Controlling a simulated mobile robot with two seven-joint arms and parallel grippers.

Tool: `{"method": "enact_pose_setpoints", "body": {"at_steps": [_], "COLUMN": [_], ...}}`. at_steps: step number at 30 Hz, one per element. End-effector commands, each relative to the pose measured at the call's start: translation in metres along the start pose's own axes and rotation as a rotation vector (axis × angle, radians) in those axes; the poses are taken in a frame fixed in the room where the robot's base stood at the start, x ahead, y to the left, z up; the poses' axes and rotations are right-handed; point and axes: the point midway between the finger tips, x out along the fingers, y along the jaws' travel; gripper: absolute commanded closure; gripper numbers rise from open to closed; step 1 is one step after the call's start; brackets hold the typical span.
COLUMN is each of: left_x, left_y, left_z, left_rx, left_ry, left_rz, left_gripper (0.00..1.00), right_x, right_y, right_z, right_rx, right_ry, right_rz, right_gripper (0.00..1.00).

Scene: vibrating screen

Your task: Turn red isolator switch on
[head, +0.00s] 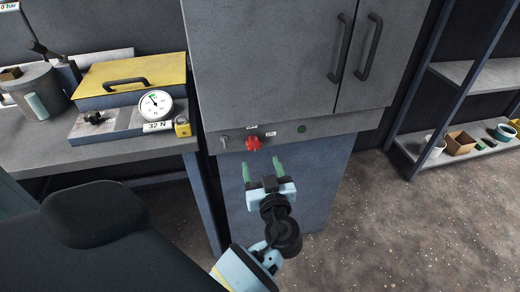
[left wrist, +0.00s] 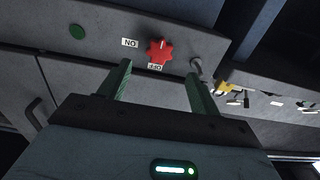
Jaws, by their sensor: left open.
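The red isolator switch (head: 253,143) is a lobed knob on the front panel strip under the grey cabinet's doors. In the head view, an ON label (head: 271,133) sits to its right and another small label is above it. In the left wrist view the red knob (left wrist: 159,52) has a white mark and lies beyond and between the fingertips, with ON and OFF labels beside it. My left gripper (head: 262,170) is open and empty, its green fingers pointing at the panel just below the knob, apart from it. My right gripper is not in view.
A green button (head: 301,128) and a small metal lever (head: 224,142) flank the knob. The workbench (head: 150,147) at left holds a yellow-lidded box (head: 130,75) and a dial gauge (head: 156,105). A shelf (head: 470,155) with containers stands at right. The floor between is clear.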

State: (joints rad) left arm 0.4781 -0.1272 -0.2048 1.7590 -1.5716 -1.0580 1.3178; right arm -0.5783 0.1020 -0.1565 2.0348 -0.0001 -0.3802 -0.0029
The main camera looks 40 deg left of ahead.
Motion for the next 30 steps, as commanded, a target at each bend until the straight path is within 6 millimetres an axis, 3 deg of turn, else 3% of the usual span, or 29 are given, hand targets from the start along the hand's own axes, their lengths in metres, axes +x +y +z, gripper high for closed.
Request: {"method": "enact_pose_setpoints", "body": {"at_steps": [9,15,26,30], "left_x": [0.047,0.067,0.072,0.072], "left_y": [0.0,0.0,-0.001,-0.001], "left_z": [-0.004,-0.002,0.0,0.0], "left_rx": [-0.001,0.0,0.001,0.001], "left_ry": [0.003,0.001,-0.002,-0.001], "left_rz": [-0.001,0.0,0.0,0.0], "left_gripper": [0.37,0.37,0.37,0.54], "right_x": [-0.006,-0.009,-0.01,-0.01], "right_y": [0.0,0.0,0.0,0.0], "right_z": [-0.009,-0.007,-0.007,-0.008], "right_rx": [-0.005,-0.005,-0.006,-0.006], "right_ry": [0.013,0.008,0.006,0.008], "right_rz": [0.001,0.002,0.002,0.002], "right_gripper": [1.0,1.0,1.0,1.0]}}
